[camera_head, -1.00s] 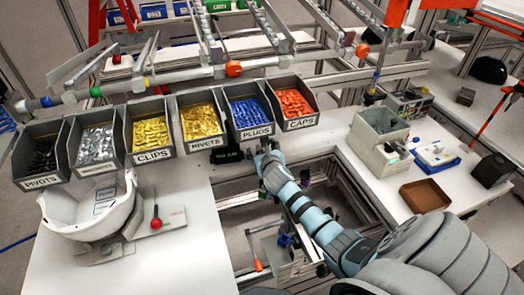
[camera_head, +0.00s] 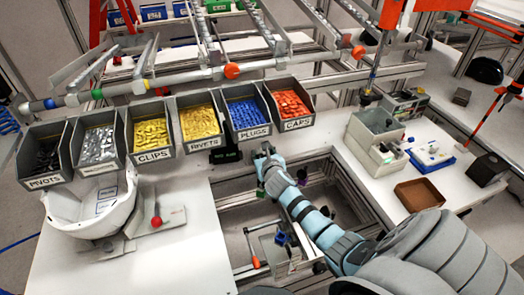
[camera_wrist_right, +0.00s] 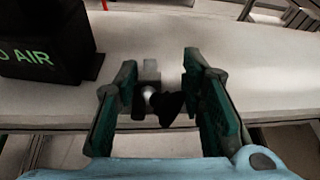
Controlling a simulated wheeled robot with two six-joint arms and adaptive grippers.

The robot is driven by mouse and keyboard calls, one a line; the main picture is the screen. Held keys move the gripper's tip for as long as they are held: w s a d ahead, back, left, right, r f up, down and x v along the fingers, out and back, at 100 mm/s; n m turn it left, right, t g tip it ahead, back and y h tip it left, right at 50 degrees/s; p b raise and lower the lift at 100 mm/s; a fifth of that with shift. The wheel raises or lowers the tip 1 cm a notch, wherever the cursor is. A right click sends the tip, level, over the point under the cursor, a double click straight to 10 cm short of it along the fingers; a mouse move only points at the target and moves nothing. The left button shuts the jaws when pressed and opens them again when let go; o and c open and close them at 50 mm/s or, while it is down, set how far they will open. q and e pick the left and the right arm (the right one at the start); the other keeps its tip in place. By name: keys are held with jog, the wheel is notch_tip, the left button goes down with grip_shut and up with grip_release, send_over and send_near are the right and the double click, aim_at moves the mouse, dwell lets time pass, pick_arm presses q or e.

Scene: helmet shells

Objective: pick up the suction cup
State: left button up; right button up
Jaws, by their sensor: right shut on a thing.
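The suction cup (camera_wrist_right: 170,106) shows in the right wrist view as a small black piece with a grey metal fitting. It sits between the two green fingers of my right gripper (camera_wrist_right: 162,102), which is shut on it. In the head view my right gripper (camera_head: 264,152) is just in front of the blue plugs bin, at the back edge of the open frame. The suction cup is too small to make out there. My left gripper is not in view.
A black box with green lettering (camera_wrist_right: 45,50) stands close left of the right gripper. A row of labelled bins (camera_head: 205,141) runs behind it. A white helmet shell (camera_head: 85,215) lies on the left table. The right table holds a brown tray (camera_head: 420,195).

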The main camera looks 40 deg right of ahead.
jog(key=o, duration=1.2)
jog(key=shift+w+f, duration=0.1)
jog(key=shift+w, duration=0.1)
jog(key=shift+s, duration=0.1)
jog(key=v, duration=1.2)
